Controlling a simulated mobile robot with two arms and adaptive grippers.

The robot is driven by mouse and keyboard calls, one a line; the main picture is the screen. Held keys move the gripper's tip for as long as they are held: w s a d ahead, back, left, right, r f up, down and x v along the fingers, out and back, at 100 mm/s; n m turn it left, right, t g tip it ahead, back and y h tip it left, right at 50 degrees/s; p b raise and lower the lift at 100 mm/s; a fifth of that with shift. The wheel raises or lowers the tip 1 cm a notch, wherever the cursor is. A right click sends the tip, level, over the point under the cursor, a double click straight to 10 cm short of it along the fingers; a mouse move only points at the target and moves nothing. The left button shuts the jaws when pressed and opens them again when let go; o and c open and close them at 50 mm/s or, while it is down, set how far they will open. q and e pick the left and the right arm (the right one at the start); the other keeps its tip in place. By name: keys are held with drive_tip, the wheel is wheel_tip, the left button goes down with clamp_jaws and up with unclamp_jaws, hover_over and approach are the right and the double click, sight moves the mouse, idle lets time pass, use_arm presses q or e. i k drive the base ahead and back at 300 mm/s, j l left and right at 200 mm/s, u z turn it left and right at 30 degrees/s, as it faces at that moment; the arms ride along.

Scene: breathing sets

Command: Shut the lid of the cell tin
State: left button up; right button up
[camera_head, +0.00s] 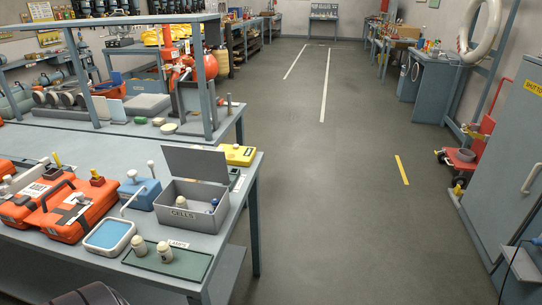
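The cell tin (183,213) is a grey open box marked CELLS, on the near bench towards its right edge. Its flat grey lid (197,163) stands raised along the back edge, so the tin is open. A small cell with a blue part (214,204) shows inside at the right; the front wall hides part of the inside. Neither of my grippers can be made out in the head view.
A green mat (192,267) with two cream cells lies in front of the tin. A blue-topped tray (109,235) with a handle is at front left, a blue block (142,195) left, and a yellow case (238,154) behind right. Orange cases (72,215) crowd the left. Floor right of the bench is clear.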

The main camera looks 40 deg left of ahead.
sight(195, 163)
drive_tip(key=i+l+u, duration=0.1)
drive_tip(key=i, duration=0.4)
drive_tip(key=i+l+u, duration=0.1)
drive_tip(key=i+l, duration=0.25)
drive_tip(key=i+j+u, duration=0.1)
drive_tip(key=i+u, duration=0.15)
drive_tip(key=u, duration=0.15)
drive_tip(key=i+u, duration=0.25)
drive_tip(key=u, duration=0.15)
drive_tip(key=i+u, duration=0.3)
drive_tip(key=u, duration=0.15)
drive_tip(key=i+l+u, duration=0.2)
drive_tip(key=u, duration=0.2)
drive_tip(key=i+l+u, duration=0.25)
drive_tip(key=u, duration=0.15)
